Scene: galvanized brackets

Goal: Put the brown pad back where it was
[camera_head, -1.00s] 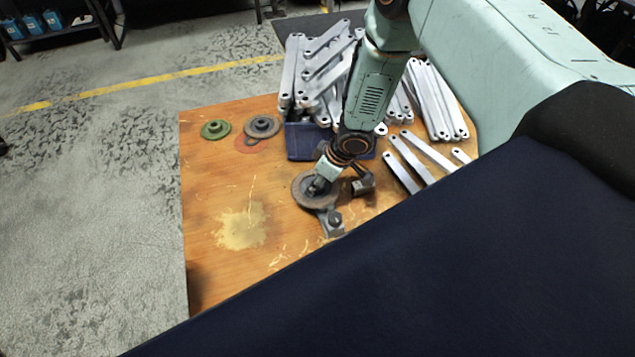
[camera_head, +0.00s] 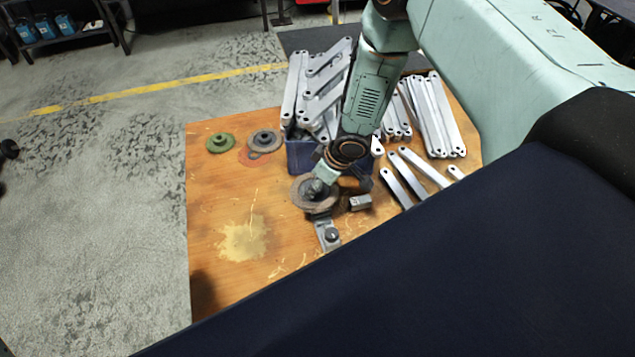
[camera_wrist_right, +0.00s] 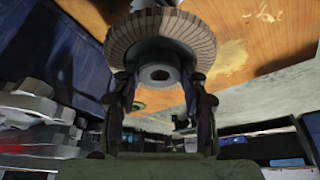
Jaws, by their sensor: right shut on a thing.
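The brown pad (camera_head: 301,200) is a round flanged disc with a ribbed brown rim and a grey hub. My right gripper (camera_head: 320,186) is shut on it. In the right wrist view the brown pad (camera_wrist_right: 122,40) sits with its hub between the two fingers of my right gripper (camera_wrist_right: 161,80). In the head view it is just behind a grey metal bracket (camera_head: 325,230) with a dark round knob; whether they touch is unclear. My left gripper is not in view.
A green pad (camera_head: 219,142) and a grey pad (camera_head: 264,140) on a red patch lie at the table's back left. A blue bin (camera_head: 300,156) of metal bars stands behind the pad. Loose bars (camera_head: 398,186) and a small metal block (camera_head: 360,202) lie right. The table's left front is clear.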

